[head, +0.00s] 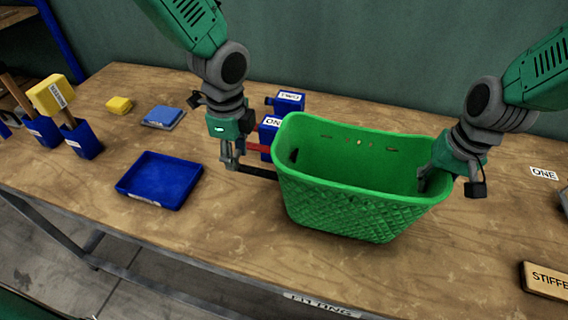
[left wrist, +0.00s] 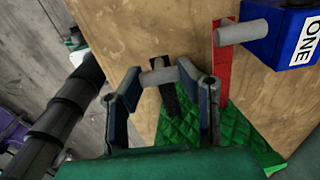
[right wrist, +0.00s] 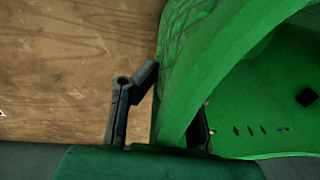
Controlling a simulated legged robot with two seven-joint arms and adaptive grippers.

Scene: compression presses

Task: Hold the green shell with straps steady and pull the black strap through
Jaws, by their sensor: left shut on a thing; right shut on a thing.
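The green shell (head: 345,200), a basket-like tub with a woven lower wall, stands upright on the table. A black strap (head: 258,172) and a red strap (head: 259,149) stick out from its left side. My left gripper (head: 230,160) is shut on the grey crossbar at the black strap's end; the left wrist view shows the bar (left wrist: 158,76) between the fingers and the black strap (left wrist: 168,98) beyond. The red strap (left wrist: 222,65) is beside it, with its own grey bar. My right gripper (head: 424,178) is shut on the shell's right rim (right wrist: 190,85), one finger inside, one outside.
Blue blocks labelled ONE (head: 269,127) and TWO (head: 289,101) stand close behind the straps. A blue tray (head: 160,180) lies to the left. Blue holders with a yellow mallet (head: 50,95) are far left. A wooden "STIFFE" sign (head: 546,281) lies at front right.

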